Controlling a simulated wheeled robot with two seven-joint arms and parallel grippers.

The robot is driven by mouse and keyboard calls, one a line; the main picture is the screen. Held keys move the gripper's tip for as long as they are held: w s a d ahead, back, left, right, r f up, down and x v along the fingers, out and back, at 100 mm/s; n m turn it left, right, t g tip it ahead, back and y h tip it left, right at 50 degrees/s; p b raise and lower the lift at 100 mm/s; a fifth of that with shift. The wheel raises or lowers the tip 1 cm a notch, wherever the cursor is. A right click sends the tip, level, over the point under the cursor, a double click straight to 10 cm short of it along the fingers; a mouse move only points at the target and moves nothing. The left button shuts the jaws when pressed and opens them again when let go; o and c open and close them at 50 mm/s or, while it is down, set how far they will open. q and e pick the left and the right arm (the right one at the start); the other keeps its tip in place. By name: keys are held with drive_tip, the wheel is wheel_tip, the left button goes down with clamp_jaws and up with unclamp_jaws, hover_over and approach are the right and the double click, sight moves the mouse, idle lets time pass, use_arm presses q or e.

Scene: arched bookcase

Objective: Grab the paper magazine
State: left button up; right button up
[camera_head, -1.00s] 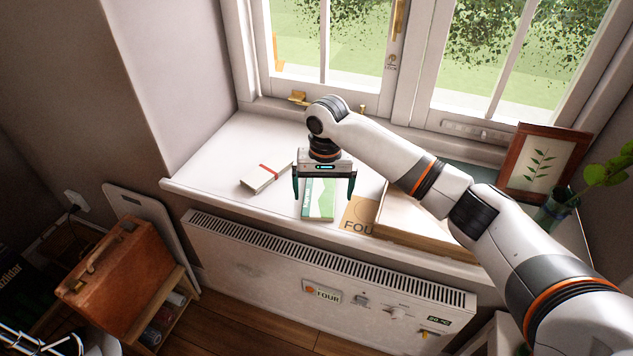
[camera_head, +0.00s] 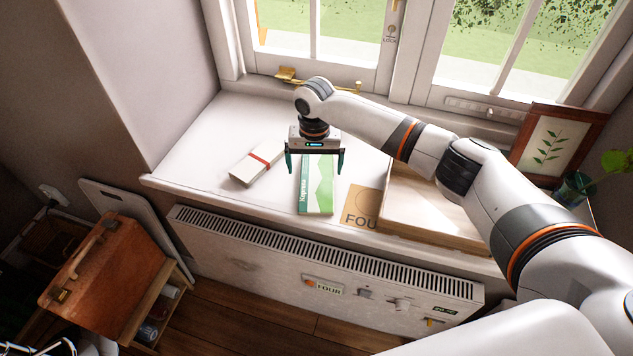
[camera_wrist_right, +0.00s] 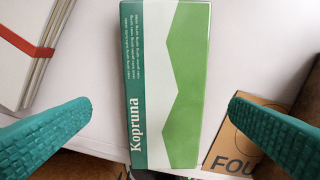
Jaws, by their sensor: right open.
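The paper magazine (camera_head: 318,196) looks to be the flat, green and white piece lettered "Kopruna" on the white window sill. It also fills the middle of the right wrist view (camera_wrist_right: 165,85). My right gripper (camera_head: 315,170) is open, with its teal fingers pointing down over the magazine's far part. In the right wrist view its fingertips (camera_wrist_right: 160,112) are apart on either side of the magazine, with a gap on both sides. Nothing is held. The head view does not clearly show the gripper's height above the sill. My left gripper is not in view.
A white paper bundle with a red band (camera_head: 257,164) lies left of the magazine. A brown "FOU" card (camera_head: 360,207) and a large pale box (camera_head: 425,215) lie to the right. A framed leaf picture (camera_head: 549,146) and window (camera_head: 330,45) stand behind. The sill's left end is bare.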

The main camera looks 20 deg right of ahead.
sight(317, 181)
drive_tip(key=f, duration=0.3)
drive_tip(key=shift+s+d+f, duration=0.25)
drive_tip(key=shift+f, duration=0.4)
drive_tip(key=shift+c, duration=0.6)
drive_tip(key=c, duration=0.9)
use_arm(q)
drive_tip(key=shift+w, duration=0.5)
use_arm(e)
drive_tip(key=shift+r, duration=0.15)
